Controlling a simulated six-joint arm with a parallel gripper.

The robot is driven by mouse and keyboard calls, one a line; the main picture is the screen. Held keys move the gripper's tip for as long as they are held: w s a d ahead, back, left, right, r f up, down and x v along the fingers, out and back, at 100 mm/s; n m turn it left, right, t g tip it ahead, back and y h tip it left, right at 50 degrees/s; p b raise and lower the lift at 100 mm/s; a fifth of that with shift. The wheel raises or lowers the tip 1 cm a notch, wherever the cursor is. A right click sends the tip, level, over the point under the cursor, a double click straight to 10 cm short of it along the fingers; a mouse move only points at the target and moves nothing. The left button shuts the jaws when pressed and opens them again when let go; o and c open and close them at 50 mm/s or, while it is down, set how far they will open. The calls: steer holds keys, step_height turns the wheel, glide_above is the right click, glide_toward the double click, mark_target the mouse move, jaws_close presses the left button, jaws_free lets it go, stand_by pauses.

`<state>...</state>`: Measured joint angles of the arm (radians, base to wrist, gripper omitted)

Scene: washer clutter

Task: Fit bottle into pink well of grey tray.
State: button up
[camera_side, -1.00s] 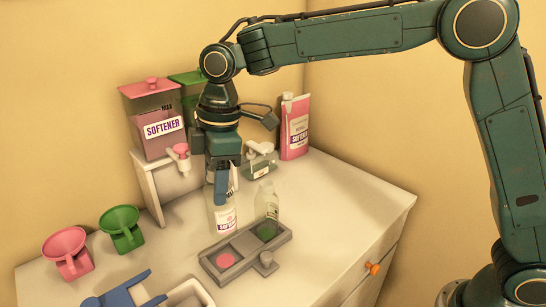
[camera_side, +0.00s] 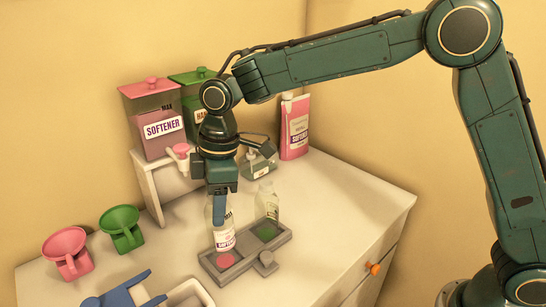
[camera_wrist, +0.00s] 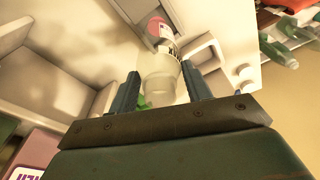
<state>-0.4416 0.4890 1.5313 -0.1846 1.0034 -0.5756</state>
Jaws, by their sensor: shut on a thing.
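My gripper (camera_side: 219,212) is shut on a clear bottle with a white label (camera_side: 225,239). The bottle is upright, its lower end over or at the back-left part of the grey tray (camera_side: 247,247). The pink well (camera_side: 226,261) shows just in front of the bottle's base; I cannot tell whether the base touches the tray. The tray's other well is green (camera_side: 265,232). In the wrist view, the bottle (camera_wrist: 160,82) is between the two fingers (camera_wrist: 163,88), with a pink patch beyond it.
A second clear bottle (camera_side: 266,202) stands close at the green well; I cannot tell if it is in it. A pump bottle (camera_side: 259,163), a pink softener pouch (camera_side: 295,126) and a dispenser shelf (camera_side: 160,190) stand behind. Pink (camera_side: 67,250) and green cups (camera_side: 121,230) are left.

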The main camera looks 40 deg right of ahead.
steer(key=shift+f, duration=2.05)
steer(key=o, duration=1.2)
steer(key=r, duration=0.4)
steer(key=d+r, duration=0.1)
steer(key=r, duration=0.6)
steer(key=shift+s+d+r, duration=0.3)
steer(key=shift+r, duration=0.3)
steer(key=shift+d, duration=0.1)
